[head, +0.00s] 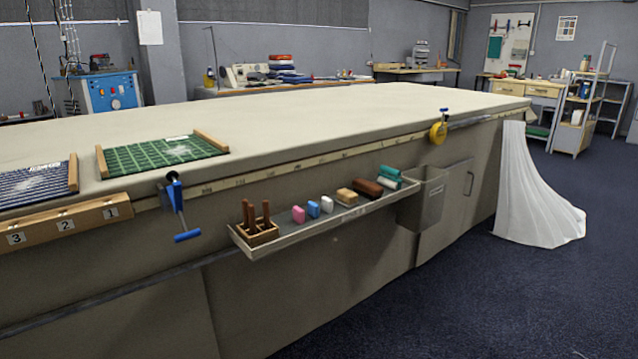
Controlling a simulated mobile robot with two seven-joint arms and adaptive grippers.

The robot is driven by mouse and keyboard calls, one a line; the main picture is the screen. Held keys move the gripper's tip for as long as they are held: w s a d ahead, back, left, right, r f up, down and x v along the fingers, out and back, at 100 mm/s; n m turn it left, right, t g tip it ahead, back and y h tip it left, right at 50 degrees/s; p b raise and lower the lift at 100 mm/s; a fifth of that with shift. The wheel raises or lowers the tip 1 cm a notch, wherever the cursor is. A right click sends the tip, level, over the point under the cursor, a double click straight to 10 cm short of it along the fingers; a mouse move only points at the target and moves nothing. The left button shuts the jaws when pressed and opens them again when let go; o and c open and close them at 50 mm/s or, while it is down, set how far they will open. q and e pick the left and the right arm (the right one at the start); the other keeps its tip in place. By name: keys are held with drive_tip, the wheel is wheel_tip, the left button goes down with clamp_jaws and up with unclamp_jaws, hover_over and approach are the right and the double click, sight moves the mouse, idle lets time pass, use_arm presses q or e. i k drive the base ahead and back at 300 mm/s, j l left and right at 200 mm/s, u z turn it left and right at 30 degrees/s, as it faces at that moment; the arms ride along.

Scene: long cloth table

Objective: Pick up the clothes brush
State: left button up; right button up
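A narrow grey shelf tray (290,240) is fixed to the front side of the long cloth table (330,115). On it, right of the middle, lie a tan block-like item (347,196) and a longer dark brown item (367,188). Either could be the clothes brush; bristles are too small to make out. Teal items (389,175) lie at the tray's right end. Neither of my grippers is in view.
A grey bin (424,198) hangs right. White cloth (535,205) drapes to the floor.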

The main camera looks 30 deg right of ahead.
sight(373, 193)
drive_tip(key=l+u, duration=0.1)
drive_tip(key=l, duration=0.4)
drive_tip(key=k+l+u, duration=0.1)
drive_tip(key=l, duration=0.4)
drive_tip(key=l+u, duration=0.1)
drive_tip(key=l, duration=0.4)
drive_tip(key=k+l+u, duration=0.1)
drive_tip(key=l, duration=0.35)
drive_tip(key=k, duration=0.05)
